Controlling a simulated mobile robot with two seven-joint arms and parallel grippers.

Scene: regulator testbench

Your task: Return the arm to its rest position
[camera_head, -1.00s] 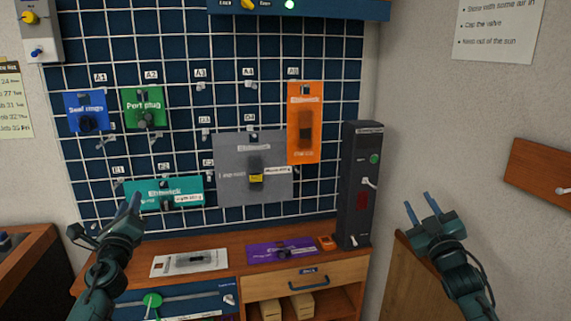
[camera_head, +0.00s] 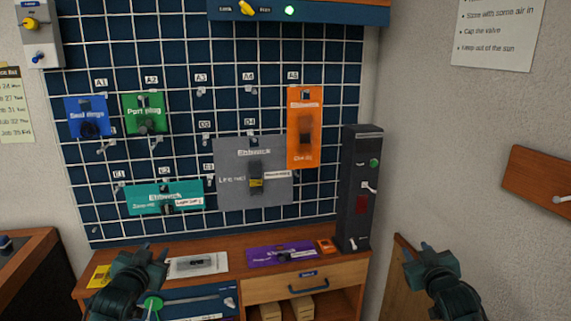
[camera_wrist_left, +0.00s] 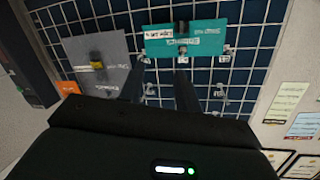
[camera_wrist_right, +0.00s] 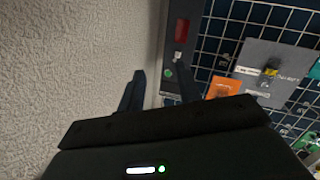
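My left gripper (camera_head: 156,252) is low at the left in the head view, in front of the bench top. Its two fingers are apart in the left wrist view (camera_wrist_left: 158,90), with nothing between them. My right gripper (camera_head: 417,252) is low at the right in the head view, right of the dark upright tester box. Its fingers are apart and empty in the right wrist view (camera_wrist_right: 160,85). Neither gripper visibly touches anything.
A wire grid panel (camera_head: 215,60) holds hanging cards, including a teal card (camera_head: 140,205), grey card (camera_head: 230,190) and orange card (camera_head: 304,100). The bench (camera_head: 225,262) carries a white card (camera_head: 180,272), purple card (camera_head: 262,256) and tester box (camera_head: 362,145). A wooden board (camera_head: 400,290) stands at right.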

